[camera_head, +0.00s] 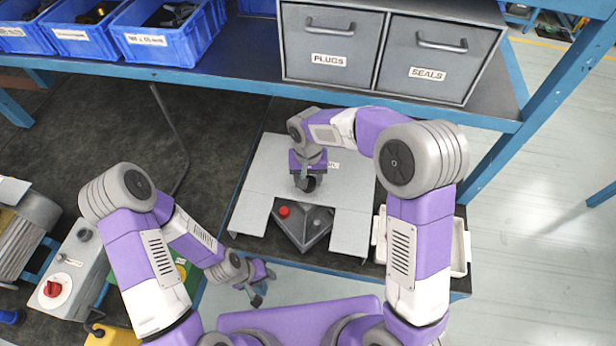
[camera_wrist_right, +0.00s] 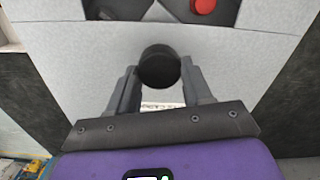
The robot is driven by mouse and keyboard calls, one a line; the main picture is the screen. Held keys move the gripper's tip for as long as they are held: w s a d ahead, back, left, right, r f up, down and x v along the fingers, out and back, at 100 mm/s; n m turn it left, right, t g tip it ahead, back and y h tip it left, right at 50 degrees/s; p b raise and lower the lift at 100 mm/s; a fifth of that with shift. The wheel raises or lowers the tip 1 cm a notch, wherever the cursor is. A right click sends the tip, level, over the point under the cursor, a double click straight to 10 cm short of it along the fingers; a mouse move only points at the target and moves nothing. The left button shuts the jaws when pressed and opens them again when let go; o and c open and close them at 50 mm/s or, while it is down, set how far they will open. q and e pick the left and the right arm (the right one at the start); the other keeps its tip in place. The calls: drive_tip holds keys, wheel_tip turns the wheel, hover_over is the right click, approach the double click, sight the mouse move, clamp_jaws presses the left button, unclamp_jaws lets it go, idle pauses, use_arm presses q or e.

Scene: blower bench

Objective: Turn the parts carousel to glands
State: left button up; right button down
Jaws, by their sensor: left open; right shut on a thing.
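The parts carousel shows through the front opening of a light grey cover (camera_head: 270,165). A dark grey compartment (camera_head: 302,232) sits in the opening with a red round part (camera_head: 284,211) and a grey part in it. The red part also shows at the top of the right wrist view (camera_wrist_right: 203,5). My right gripper (camera_head: 307,184) is over the cover, shut on a black round knob (camera_wrist_right: 159,67) that stands between its fingers. A label on the cover is mostly hidden by the gripper. My left gripper (camera_head: 257,293) is open and empty, low in front of the bench.
A drawer unit (camera_head: 390,45) labelled PLUGS and SEALS stands on the shelf behind. Blue bins (camera_head: 165,38) stand at the back left. A white tray (camera_head: 459,250) is right of the cover, partly behind my right arm. A grey box with a red knob (camera_head: 52,289) is at left.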

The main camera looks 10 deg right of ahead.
drive_tip(key=shift+r+m, duration=0.1)
drive_tip(key=shift+m, duration=2.3)
drive_tip(key=shift+d+m+p, duration=0.1)
drive_tip(key=shift+m+p, duration=0.85)
drive_tip(key=shift+m, duration=1.85)
drive_tip(key=shift+c, duration=2.4)
unclamp_jaws()
wheel_tip(320, 180, up, 8)
drive_tip(key=shift+f+p, duration=0.25)
drive_tip(key=shift+p, duration=0.75)
